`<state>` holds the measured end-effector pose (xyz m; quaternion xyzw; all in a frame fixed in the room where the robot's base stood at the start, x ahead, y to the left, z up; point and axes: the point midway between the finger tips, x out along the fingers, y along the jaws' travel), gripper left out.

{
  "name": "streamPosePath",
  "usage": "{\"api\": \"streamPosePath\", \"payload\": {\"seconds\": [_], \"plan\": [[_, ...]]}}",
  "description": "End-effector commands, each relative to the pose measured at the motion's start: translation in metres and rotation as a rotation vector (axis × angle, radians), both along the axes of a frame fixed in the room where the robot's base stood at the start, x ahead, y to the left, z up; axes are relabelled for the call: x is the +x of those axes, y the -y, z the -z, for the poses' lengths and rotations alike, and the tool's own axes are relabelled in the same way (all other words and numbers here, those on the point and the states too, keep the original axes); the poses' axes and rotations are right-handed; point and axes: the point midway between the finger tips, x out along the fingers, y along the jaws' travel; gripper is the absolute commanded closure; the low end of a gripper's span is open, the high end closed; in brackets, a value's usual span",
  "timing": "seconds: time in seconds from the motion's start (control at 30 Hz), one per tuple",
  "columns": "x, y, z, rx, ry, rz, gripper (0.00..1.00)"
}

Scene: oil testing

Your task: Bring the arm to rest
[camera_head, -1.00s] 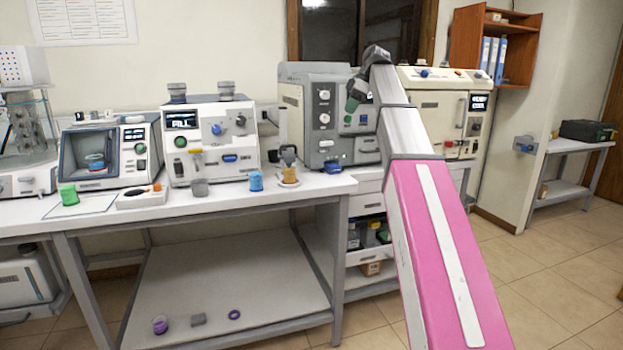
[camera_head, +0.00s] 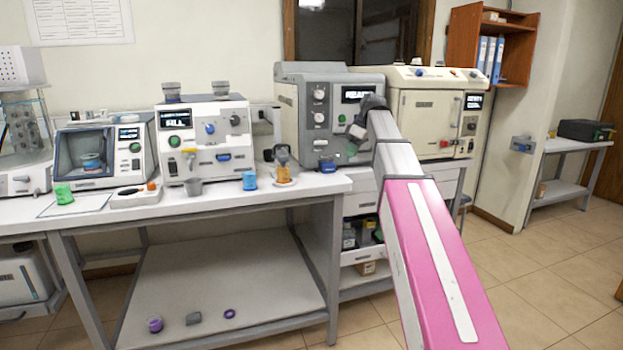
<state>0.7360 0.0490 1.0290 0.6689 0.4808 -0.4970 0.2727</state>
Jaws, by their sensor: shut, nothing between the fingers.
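My arm reaches forward from the lower right with its pink and grey links, and its wrist bends down in front of the grey machine (camera_head: 300,110). My gripper (camera_head: 352,147) is at the arm's far end, small and dark against the grey machine's front, with a green spot beside it. The fingers are too small to make out well, and nothing shows held in them. I cannot tell whether the gripper touches the machine.
A white bench (camera_head: 320,183) holds a white machine (camera_head: 205,140), a green cup (camera_head: 64,194), a blue cup (camera_head: 250,181) and a grey cup (camera_head: 193,187). A cream machine (camera_head: 425,115) stands behind my arm. Open floor (camera_head: 540,265) lies at the right.

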Motion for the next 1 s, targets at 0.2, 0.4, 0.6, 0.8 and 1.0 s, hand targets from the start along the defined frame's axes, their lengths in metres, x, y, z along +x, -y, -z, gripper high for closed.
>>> {"api": "streamPosePath", "payload": {"seconds": [0.2,0.4,0.6,0.8,1.0], "plan": [[-0.026,0.006,0.105,-0.046,-0.081,0.209,1.0],[-0.055,0.013,0.188,-0.094,-0.141,0.397,1.0],[-0.093,0.021,0.265,-0.146,-0.189,0.58,1.0],[-0.139,0.029,0.334,-0.198,-0.224,0.756,1.0],[-0.191,0.037,0.393,-0.25,-0.246,0.921,1.0]]}}
